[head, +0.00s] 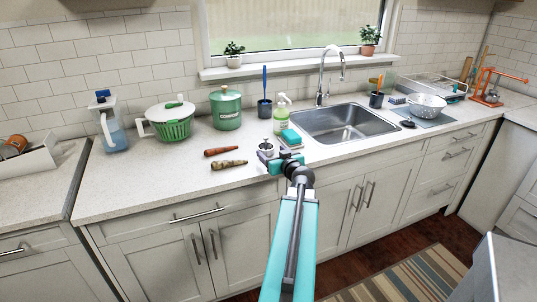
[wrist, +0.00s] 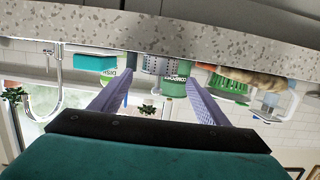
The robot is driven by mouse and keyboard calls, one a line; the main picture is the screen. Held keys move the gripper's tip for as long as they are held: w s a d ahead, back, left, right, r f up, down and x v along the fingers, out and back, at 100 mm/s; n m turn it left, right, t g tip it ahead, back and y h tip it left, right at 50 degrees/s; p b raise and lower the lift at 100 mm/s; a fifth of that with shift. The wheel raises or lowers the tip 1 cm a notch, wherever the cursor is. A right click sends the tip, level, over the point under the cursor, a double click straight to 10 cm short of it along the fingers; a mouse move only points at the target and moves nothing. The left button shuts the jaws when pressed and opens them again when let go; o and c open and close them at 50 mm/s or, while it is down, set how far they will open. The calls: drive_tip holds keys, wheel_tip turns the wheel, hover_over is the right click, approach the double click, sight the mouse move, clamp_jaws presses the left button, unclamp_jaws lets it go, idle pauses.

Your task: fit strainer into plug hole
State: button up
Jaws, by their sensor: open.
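A small silver strainer (head: 266,145) stands on the counter left of the sink, just beyond my gripper (head: 265,156). In the wrist view, which is upside down, the perforated strainer (wrist: 154,65) appears between the two fingers of my gripper (wrist: 157,78). The fingers are apart, with a visible gap on both sides of the strainer; I see no contact. The steel sink (head: 345,124) is set into the counter to the right. I cannot make out its plug hole clearly.
A teal sponge (head: 290,137) and a soap bottle (head: 282,112) stand close right of the strainer. Two wooden-looking items (head: 226,164) lie left. A green canister (head: 226,108) and a salad spinner (head: 173,122) stand behind. The faucet (head: 322,80) rises behind the sink.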

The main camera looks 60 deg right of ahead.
drive_tip(key=shift+s+a+r+p, duration=0.25)
drive_tip(key=shift+s+p, duration=0.05)
drive_tip(key=shift+p, duration=0.3)
drive_tip(key=p+v, duration=0.2)
drive_tip(key=p, duration=0.3)
drive_tip(key=shift+s+a+f, duration=0.1)
drive_tip(key=shift+s, duration=0.05)
idle(0.4)
